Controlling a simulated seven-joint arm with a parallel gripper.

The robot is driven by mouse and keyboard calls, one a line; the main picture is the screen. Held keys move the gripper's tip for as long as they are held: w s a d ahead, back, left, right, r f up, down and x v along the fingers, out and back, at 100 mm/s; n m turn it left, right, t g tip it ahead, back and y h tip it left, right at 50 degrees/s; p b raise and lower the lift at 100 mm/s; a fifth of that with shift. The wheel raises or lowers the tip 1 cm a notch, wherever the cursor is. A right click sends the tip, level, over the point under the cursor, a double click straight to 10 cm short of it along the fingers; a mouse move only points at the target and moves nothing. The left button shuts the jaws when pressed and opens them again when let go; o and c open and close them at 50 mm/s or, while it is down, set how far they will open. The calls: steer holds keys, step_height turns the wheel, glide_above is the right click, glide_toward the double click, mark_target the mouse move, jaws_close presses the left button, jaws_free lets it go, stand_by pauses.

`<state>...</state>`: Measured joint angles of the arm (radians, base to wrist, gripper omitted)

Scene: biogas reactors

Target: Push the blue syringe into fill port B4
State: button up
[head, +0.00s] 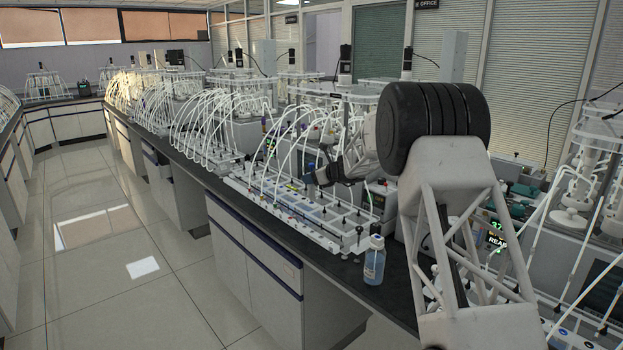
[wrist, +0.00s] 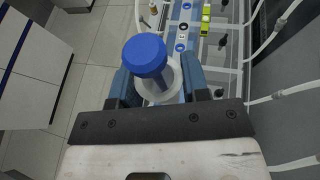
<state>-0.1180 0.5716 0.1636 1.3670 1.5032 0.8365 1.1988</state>
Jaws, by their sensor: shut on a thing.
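The blue syringe (wrist: 145,56) shows in the wrist view as a round blue top above a pale, translucent flange. My gripper (wrist: 158,84) is shut around it, with one blue finger on each side. I cannot read which port is B4, nor tell whether the tip touches one.
A clear bottle of blue liquid (head: 374,262) stands near the bench's front edge, right of the rack (head: 338,242). White tubes (head: 290,130) arch over the rack. A yellow-green piece (wrist: 205,20) sits beside the ports. The floor aisle (head: 120,255) is clear.

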steer(key=shift+f, duration=0.7)
stand_by(1.1)
stand_by(0.3)
steer(key=o, duration=0.9)
steer(key=shift+o, duration=0.2)
steer(key=shift+d+r, duration=0.1)
steer(key=v, duration=0.7)
steer(key=shift+s+d, duration=0.2)
steer(key=shift+r, duration=0.15)
